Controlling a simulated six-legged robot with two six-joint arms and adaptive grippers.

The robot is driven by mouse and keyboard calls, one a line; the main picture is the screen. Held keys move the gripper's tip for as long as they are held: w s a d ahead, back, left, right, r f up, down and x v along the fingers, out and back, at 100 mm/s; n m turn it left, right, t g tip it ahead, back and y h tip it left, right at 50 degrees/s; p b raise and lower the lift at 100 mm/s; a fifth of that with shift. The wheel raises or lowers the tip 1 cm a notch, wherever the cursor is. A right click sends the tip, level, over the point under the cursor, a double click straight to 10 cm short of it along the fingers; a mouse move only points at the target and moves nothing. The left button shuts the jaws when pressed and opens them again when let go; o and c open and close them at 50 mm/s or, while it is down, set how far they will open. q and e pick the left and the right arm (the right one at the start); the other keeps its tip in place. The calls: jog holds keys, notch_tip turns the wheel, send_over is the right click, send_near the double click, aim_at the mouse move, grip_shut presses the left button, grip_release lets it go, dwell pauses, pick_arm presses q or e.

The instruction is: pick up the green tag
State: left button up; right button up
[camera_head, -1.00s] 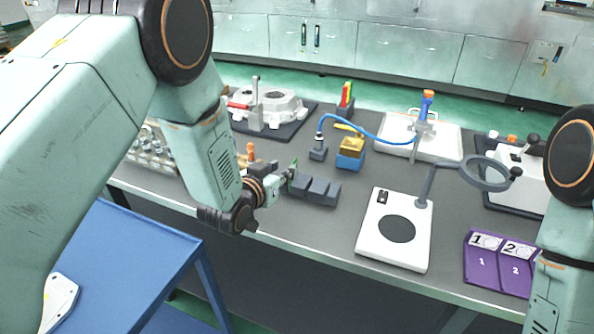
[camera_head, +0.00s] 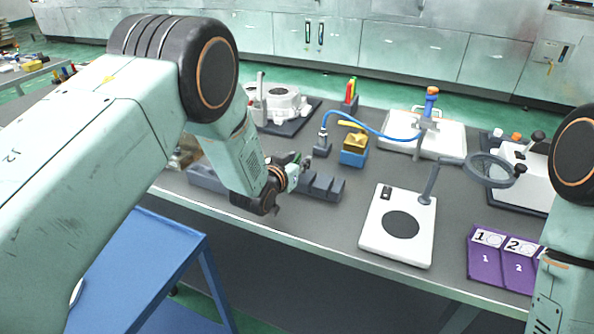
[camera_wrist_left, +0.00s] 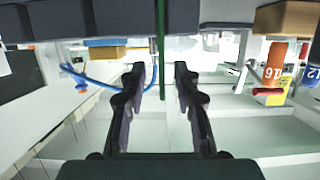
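The green tag (camera_wrist_left: 161,50) shows in the left wrist view as a thin upright strip, seen edge-on. It lies between the two dark fingers of my left gripper (camera_wrist_left: 160,76), with a visible gap on each side. The fingers are open. In the head view my left gripper (camera_head: 299,168) is at the slotted dark grey block (camera_head: 322,187) on the bench. The tag is small there and partly hidden by the gripper, so I cannot tell how it sits in the block. My right gripper is out of view; only part of the right arm shows.
A holder with coloured tags (camera_head: 350,94), a blue and yellow box (camera_head: 353,150) and a blue hose (camera_head: 375,132) are behind. A white plate with a black disc (camera_head: 398,248), a magnifier (camera_head: 490,170) and a purple tray (camera_head: 482,268) are on the right. A blue cart (camera_head: 150,245) stands in front.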

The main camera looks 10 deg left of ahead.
pick_arm(q)
jog(key=shift+a, duration=0.1)
jog(key=shift+w+a+f, duration=0.1)
jog(key=shift+f, duration=0.05)
jog(key=c, duration=0.3)
grip_shut()
